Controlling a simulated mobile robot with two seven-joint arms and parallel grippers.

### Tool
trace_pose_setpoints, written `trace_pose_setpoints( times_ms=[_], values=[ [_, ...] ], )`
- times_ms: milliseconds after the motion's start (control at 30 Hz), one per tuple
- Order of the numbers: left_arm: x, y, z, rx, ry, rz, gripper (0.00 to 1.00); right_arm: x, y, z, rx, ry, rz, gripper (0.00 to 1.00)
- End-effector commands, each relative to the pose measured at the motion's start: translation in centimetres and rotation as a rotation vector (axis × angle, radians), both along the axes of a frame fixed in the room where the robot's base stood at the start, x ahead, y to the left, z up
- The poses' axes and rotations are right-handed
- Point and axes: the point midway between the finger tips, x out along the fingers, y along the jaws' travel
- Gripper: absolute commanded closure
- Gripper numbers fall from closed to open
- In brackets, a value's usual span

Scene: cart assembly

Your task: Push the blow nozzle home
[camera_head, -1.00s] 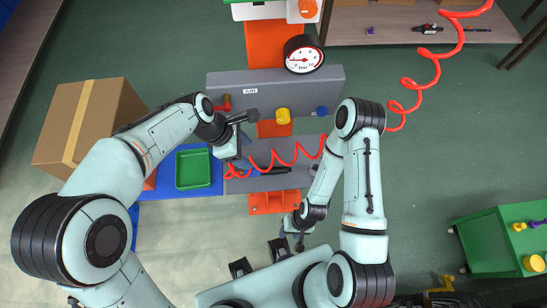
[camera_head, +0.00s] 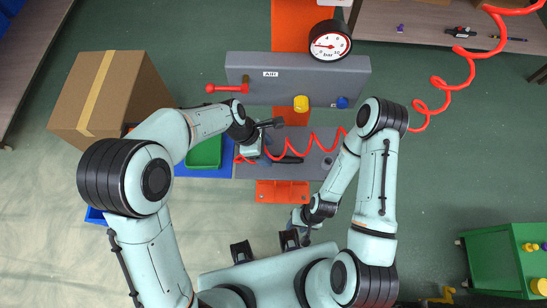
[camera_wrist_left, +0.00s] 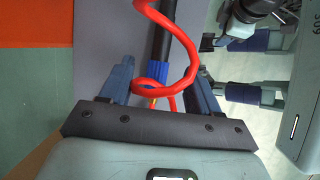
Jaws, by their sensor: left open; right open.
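The blow nozzle appears to be the dark, slim part (camera_head: 288,158) on the grey shelf below the AIR panel. A red coiled hose (camera_head: 318,142) runs over it. In the left wrist view a black shaft with a blue collar (camera_wrist_left: 159,71) lies between my left fingers, with the red coil (camera_wrist_left: 185,45) looping around it. My left gripper (camera_wrist_left: 163,70) is open, and it is above the shelf's left part (camera_head: 262,150) in the head view. Contact with the shaft cannot be told. My right gripper (camera_head: 302,221) is open and empty, below the shelf; its fingers also show in the left wrist view (camera_wrist_left: 258,68).
The grey AIR panel (camera_head: 300,88) carries a red lever (camera_head: 227,88), a yellow knob (camera_head: 301,103), a blue fitting (camera_head: 342,102) and a gauge (camera_head: 330,40). A green tray (camera_head: 205,153) and cardboard box (camera_head: 110,95) stand left. A green cabinet (camera_head: 505,260) stands right.

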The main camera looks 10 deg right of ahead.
Motion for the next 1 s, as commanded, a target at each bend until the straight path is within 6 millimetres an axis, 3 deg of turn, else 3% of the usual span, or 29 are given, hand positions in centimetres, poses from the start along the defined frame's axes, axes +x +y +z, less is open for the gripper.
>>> trace_pose_setpoints(
  times_ms=[100,233,567,700,767,1000],
  values=[
    [-0.4,-0.8,-2.3,0.002,0.004,-0.001,0.38,-0.2,0.0,-0.4,0.000,0.002,0.000,0.57],
    [-0.5,-1.4,-3.8,0.002,0.002,0.001,0.38,-0.3,0.0,-0.6,0.000,0.003,0.000,0.57],
    [-0.5,-1.7,-4.2,0.000,-0.001,0.001,0.38,-0.3,0.0,-0.7,0.000,0.003,0.000,0.57],
    [-0.5,-1.7,-4.2,0.000,0.000,0.001,0.84,-0.3,0.0,-0.7,0.000,0.003,0.000,0.57],
    [-0.5,-1.7,-4.2,0.000,0.000,0.001,1.00,-0.3,0.0,-0.7,0.000,0.003,0.000,0.57],
    [-0.4,-1.7,-4.1,0.000,-0.001,0.001,1.00,-0.3,0.0,-0.7,0.000,0.003,0.000,0.57]
  ],
)
